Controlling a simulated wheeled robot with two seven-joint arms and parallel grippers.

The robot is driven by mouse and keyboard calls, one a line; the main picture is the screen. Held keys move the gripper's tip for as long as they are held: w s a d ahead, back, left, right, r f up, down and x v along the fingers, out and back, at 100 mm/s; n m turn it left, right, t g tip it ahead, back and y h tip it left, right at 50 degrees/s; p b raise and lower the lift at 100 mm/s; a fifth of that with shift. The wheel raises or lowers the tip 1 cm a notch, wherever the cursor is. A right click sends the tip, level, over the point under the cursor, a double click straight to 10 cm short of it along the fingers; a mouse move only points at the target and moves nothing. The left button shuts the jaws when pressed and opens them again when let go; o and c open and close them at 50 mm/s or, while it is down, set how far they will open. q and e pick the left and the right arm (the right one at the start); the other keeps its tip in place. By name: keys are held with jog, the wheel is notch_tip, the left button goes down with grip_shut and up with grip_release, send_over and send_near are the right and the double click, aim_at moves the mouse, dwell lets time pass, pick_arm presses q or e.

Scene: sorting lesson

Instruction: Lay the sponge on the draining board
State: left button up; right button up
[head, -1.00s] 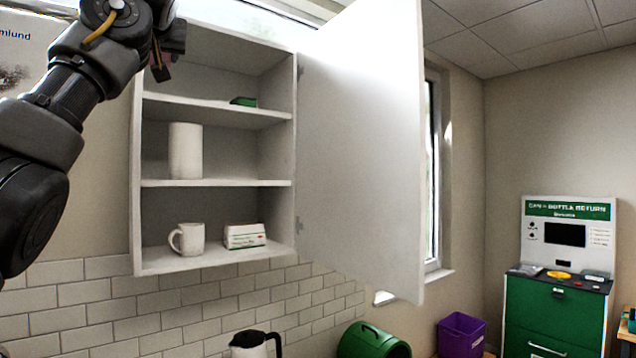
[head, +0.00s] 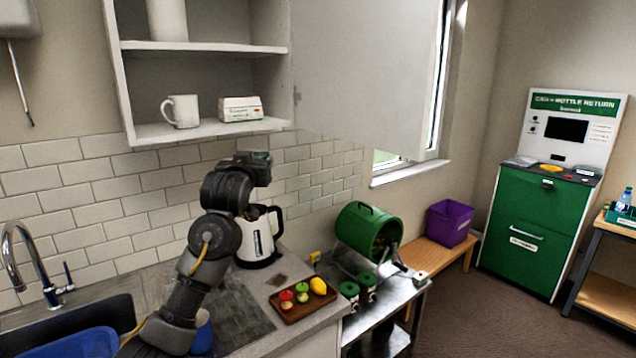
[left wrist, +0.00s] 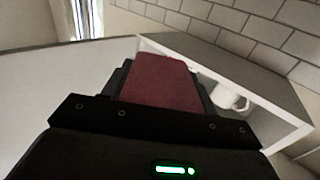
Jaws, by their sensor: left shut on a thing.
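My left gripper (head: 256,163) is raised in front of the tiled wall, above the kettle and below the wall cabinet. In the left wrist view it is shut on a dark red sponge (left wrist: 160,82), which sits between the fingers. The sponge cannot be made out in the head view. The draining board (head: 243,318) is a dark grey ribbed surface beside the sink (head: 122,312), partly hidden by my left arm. My right gripper is not in view.
A kettle (head: 254,245) stands behind the draining board. A wooden tray (head: 297,312) with play food lies to its right. A blue tub (head: 80,345) sits in the sink. The open wall cabinet (head: 212,128) holds a white mug (head: 181,111) and a small box (head: 240,108).

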pick_arm(q)
jog(key=s+f+h+b, duration=0.1)
jog(key=s+f, duration=0.3)
jog(key=f, duration=0.4)
jog(key=s+f+h+b, duration=0.1)
jog(key=s+f, duration=0.2)
jog(key=f, duration=0.5)
jog(key=s+a+f+y+b, duration=0.1)
jog(key=s+a+f+b, duration=0.1)
jog(key=s+f, duration=0.6)
jog(key=s+a+f+y+b, duration=0.1)
jog(key=s+a+f+b, duration=0.1)
jog(key=s+a+f, duration=0.3)
jog(key=s+f, duration=0.4)
jog(key=s, duration=0.7)
jog(key=shift+s+f+y, duration=0.15)
jog(key=shift+f+y, duration=0.05)
jog(key=shift+y, duration=0.1)
jog(key=shift+d, duration=0.1)
